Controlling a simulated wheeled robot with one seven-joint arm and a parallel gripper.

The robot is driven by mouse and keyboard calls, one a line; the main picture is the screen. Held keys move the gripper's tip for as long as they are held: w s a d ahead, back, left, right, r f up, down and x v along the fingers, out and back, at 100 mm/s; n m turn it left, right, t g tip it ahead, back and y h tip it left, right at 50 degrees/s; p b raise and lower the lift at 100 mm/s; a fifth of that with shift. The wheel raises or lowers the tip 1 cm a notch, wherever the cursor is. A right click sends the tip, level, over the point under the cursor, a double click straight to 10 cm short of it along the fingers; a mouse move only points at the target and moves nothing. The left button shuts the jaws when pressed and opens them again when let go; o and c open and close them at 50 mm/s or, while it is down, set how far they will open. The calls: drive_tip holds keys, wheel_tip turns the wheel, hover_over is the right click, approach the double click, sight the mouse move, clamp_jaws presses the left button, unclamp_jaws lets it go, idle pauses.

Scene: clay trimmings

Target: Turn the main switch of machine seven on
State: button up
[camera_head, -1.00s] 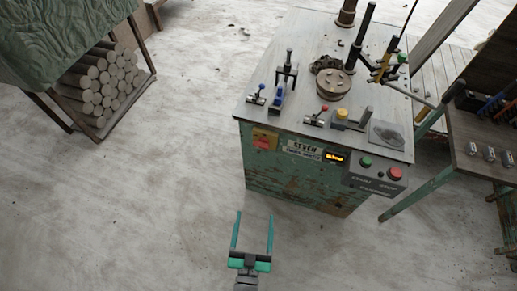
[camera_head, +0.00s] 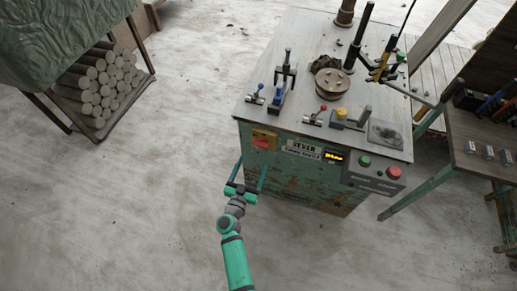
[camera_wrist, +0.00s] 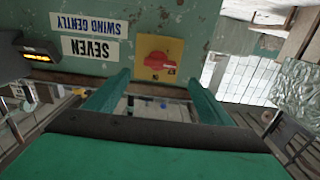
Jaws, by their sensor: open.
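Machine seven (camera_head: 290,190) is a worn green cabinet with a grey top and a SEVEN label (camera_head: 304,148), which shows inverted in the wrist view (camera_wrist: 89,49). Its main switch is a red rotary knob (camera_head: 261,143) on a yellow plate at the left of the front face. In the wrist view the knob (camera_wrist: 158,59) sits just beyond and between my fingertips, its handle lying roughly level across the picture. My gripper (camera_head: 253,163) is open and empty in front of and below the switch, apart from it. The wrist view shows both green fingers of my gripper (camera_wrist: 158,76) spread.
A lit amber display (camera_head: 333,157), a green button (camera_head: 365,161) and a red button (camera_head: 394,172) are right of the label. A side bench (camera_head: 480,160) is at right, a log rack (camera_head: 100,90) at left. Floor at left is clear.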

sight(259, 147)
drive_tip(key=x, duration=0.9)
drive_tip(key=c, duration=1)
drive_tip(key=shift+c, duration=0.2)
